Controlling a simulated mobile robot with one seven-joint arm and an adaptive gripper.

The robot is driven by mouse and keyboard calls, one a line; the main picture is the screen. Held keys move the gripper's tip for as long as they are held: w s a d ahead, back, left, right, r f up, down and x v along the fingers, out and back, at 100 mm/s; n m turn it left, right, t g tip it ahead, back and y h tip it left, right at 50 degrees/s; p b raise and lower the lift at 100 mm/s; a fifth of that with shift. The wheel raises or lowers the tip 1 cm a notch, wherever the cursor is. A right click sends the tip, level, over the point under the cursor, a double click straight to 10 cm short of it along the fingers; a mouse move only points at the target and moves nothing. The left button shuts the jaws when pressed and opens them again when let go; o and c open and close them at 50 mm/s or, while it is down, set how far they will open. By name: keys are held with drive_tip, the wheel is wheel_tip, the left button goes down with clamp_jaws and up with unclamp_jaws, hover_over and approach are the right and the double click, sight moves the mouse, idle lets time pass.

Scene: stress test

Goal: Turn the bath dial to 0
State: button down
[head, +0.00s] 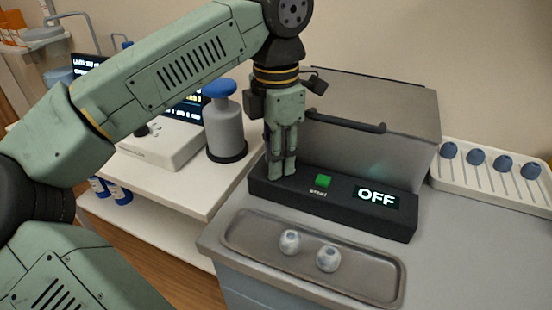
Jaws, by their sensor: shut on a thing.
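The bath is a grey box (385,105) with a lid and a dark handle, on the grey bench. Along its front runs a black control panel (340,203). The panel has a green start button (323,181) and a lit display (377,197) reading "OFF". My gripper (282,172) points down at the panel's left end, left of the button. Its fingers are shut on the dial there, which they hide, so the dial's setting cannot be read.
A shallow grey tray (375,289) with two round pale pieces lies before the panel. A blue-topped grey bottle (225,125) stands close to the left. A white rack (510,187) with several blue-capped tubes is at right. Bare bench lies right of the tray.

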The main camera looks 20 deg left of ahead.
drive_tip(key=shift+n+b, duration=0.3)
drive_tip(key=shift+n, duration=0.7)
drive_tip(key=c, duration=1.6)
unclamp_jaws()
